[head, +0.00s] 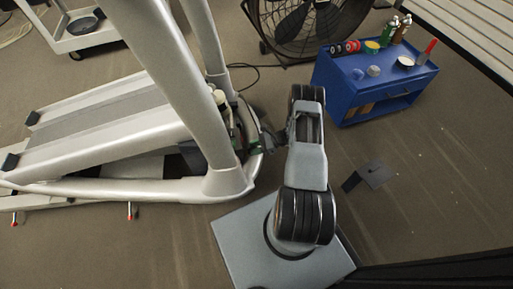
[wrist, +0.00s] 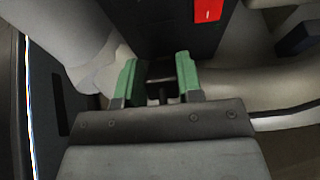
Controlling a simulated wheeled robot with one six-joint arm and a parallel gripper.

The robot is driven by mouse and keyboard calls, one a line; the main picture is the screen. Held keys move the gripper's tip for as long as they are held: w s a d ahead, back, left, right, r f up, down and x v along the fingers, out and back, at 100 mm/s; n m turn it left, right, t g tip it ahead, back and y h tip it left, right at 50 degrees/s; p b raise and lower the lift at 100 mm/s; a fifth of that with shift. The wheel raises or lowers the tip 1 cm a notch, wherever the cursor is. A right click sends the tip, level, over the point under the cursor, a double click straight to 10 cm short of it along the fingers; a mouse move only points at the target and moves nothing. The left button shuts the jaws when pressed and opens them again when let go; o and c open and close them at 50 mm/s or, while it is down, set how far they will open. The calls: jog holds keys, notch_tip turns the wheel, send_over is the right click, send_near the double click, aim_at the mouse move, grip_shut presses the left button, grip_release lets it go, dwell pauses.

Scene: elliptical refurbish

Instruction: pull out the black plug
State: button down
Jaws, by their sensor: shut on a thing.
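The silver elliptical (head: 182,90) stands on the left in the head view. My gripper (head: 254,147) reaches in at its front end, low by the upright. In the wrist view my gripper (wrist: 157,76) has green fingertips on either side of a small black plug (wrist: 160,72) and is shut on it. The plug is at a dark panel (wrist: 178,30) on the machine, with a red switch (wrist: 208,10) above and to the right. The plug is mostly hidden between the fingers, and I cannot tell how deep it sits. The head view does not show the plug clearly.
A blue cart (head: 372,95) with bottles, cans and tools stands at the upper right. A black fan (head: 305,20) is behind, with a black cord (head: 245,68) on the floor. A dark bracket (head: 374,175) lies right of my arm. A white cart (head: 75,38) is at upper left.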

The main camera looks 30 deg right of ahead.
jog(key=shift+d, duration=0.15)
jog(key=c, duration=1)
grip_release()
jog(key=shift+c, duration=0.2)
jog(key=p+v, duration=0.2)
jog(key=v, duration=1.1)
jog(key=shift+d+r+p, duration=0.2)
jog(key=shift+d+p, duration=0.1)
jog(key=shift+s, duration=0.15)
